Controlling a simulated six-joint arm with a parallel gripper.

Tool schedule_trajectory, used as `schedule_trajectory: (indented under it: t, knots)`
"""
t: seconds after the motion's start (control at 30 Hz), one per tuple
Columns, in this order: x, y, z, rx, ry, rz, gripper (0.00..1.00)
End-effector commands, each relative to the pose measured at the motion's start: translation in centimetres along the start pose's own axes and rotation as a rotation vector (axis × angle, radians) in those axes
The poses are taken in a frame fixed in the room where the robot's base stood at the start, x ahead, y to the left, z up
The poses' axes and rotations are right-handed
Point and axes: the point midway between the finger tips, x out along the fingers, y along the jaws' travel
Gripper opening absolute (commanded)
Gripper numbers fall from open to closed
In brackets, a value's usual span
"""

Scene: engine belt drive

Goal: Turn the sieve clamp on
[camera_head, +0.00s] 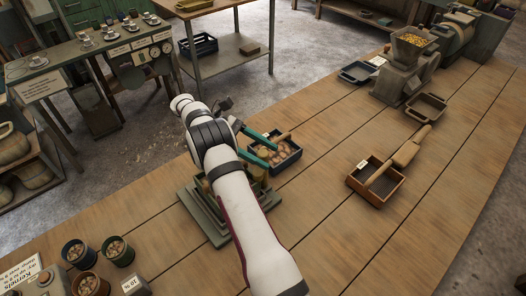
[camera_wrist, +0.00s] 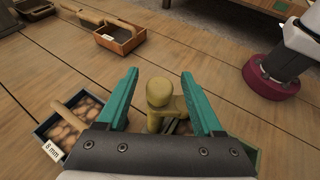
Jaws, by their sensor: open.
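The sieve clamp appears to be the yellow-brass knob with a side arm (camera_wrist: 158,95) in the wrist view. It stands between the teal fingers of my gripper (camera_wrist: 160,76), with visible space on both sides. My gripper is open and also shows in the head view (camera_head: 268,154), above the grey-green stepped sieve stand (camera_head: 203,217). My arm hides most of the stand and the clamp there. The clamp's lower part is hidden by the gripper body in the wrist view, so I cannot tell its setting.
A dark tray of brown kernels (camera_head: 291,156), labelled 8 mm in the wrist view, is beside the stand. An empty wooden-handled tray (camera_head: 388,190) lies farther right. A mill with a filled hopper (camera_head: 408,55) stands at the far end. Cups of kernels (camera_head: 118,252) stand at lower left.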

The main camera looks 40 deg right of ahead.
Motion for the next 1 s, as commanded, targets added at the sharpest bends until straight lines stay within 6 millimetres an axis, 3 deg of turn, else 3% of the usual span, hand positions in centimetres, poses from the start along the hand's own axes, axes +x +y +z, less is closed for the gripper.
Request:
schedule_trajectory:
  t: [0.17, 0.3, 0.5, 0.7, 1.0]
  knots:
    - [-0.3, 0.0, 0.7, 0.002, 0.001, 0.000, 0.68]
    - [-1.6, 0.0, 3.8, 0.006, 0.004, 0.001, 0.68]
    - [2.4, -0.4, 9.3, 0.002, 0.001, -0.002, 0.68]
    - [5.5, -0.7, 13.2, 0.001, 0.002, -0.001, 0.68]
    - [6.6, -0.8, 14.7, 0.001, 0.001, 0.000, 0.68]
